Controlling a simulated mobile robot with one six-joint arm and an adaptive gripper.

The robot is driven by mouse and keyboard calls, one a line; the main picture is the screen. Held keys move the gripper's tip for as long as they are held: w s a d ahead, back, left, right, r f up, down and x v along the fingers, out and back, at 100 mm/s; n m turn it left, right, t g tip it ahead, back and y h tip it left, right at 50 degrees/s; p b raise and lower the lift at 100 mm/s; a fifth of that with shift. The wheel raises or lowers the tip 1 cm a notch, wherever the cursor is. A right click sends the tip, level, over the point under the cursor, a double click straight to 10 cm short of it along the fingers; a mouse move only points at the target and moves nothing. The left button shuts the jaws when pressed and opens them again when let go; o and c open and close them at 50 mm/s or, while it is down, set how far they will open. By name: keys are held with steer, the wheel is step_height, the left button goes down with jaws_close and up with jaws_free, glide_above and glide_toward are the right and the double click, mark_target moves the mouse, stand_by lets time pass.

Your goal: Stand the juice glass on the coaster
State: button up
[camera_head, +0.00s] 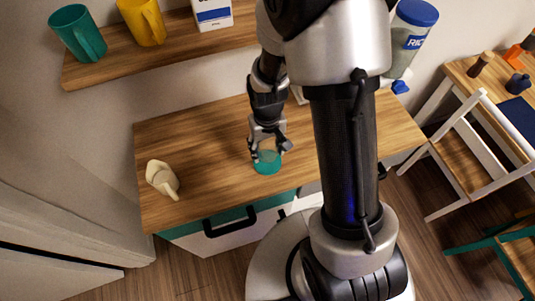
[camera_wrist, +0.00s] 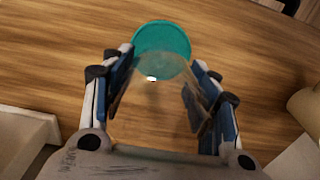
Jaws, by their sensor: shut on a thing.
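The teal round coaster (camera_head: 267,166) lies on the wooden cabinet top; it also shows at the top middle of the wrist view (camera_wrist: 162,35). My gripper (camera_head: 267,152) is low over the counter at the coaster, partly covering it in the head view. In the wrist view, my gripper (camera_wrist: 160,95) is shut on the clear juice glass (camera_wrist: 155,88), with a blue-padded finger on each side. The glass is faint and see-through, and overlaps the coaster's near edge in that view. Whether its base touches the coaster or the counter I cannot tell.
A shelf (camera_head: 115,68) above holds a teal mug (camera_head: 78,34), a yellow mug (camera_head: 142,21) and a white box (camera_head: 212,13). The counter between jug and coaster is clear.

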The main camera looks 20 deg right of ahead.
steer(key=shift+f+b, duration=0.45)
steer(key=shift+f, duration=1.4)
steer(key=shift+f, duration=0.15)
steer(key=o, duration=1.2)
step_height(320, 180, up, 19)
steer(key=s+t+p, duration=0.1)
steer(key=p, duration=0.3)
steer(key=s+r+t, duration=0.1)
steer(key=s+r, duration=0.3)
steer(key=r, duration=0.1)
steer(key=s+r+t, duration=0.1)
steer(key=s+r, duration=0.4)
steer(key=s+r+t, duration=0.1)
steer(key=s+r, duration=0.3)
steer(key=s, duration=0.1)
steer(key=shift+s+r+t, duration=0.15)
steer(key=shift+r+t, duration=0.15)
steer(key=shift+r, duration=0.1)
